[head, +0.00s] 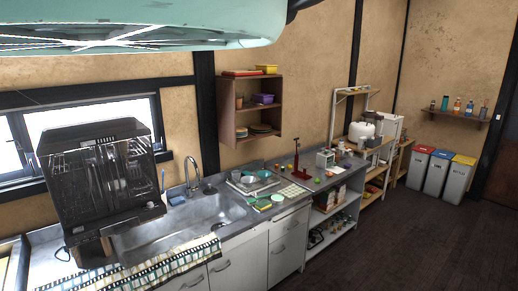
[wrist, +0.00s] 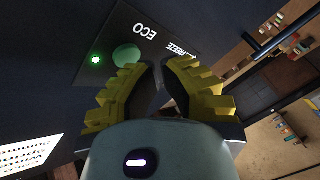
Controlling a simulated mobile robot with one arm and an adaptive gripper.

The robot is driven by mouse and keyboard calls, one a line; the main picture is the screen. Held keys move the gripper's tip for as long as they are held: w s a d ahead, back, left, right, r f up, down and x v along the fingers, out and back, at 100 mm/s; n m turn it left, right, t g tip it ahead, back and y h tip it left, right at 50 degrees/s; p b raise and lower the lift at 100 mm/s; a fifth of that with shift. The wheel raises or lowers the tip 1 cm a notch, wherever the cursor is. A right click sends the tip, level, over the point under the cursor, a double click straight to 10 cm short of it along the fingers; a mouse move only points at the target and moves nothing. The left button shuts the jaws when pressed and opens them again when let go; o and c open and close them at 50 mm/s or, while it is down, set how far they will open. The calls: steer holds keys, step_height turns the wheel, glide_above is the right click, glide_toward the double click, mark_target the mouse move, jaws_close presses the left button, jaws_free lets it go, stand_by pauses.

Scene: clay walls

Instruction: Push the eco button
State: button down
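In the wrist view, a dark panel carries an "ECO" label (wrist: 150,30), which reads upside down. A round green eco button (wrist: 127,54) sits just below the label, with a small lit green light (wrist: 96,59) to its left. My gripper (wrist: 161,66), with yellow ridged fingers, is in front of the panel. Its fingertips come together just right of the button and lower in the picture; they hold nothing that I can see. Whether they touch the panel is unclear. The head view shows neither the gripper nor the panel.
Beside the button is a second label (wrist: 182,47), apparently "freeze". A white sign (wrist: 30,156) is at lower left of the wrist view.

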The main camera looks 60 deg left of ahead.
steer(key=shift+d, duration=0.35)
stand_by(0.4)
steer(key=shift+a, duration=0.55)
steer(key=a, duration=0.6)
steer(key=shift+s+p, duration=0.2)
steer(key=shift+p, duration=0.25)
steer(key=shift+a, duration=0.1)
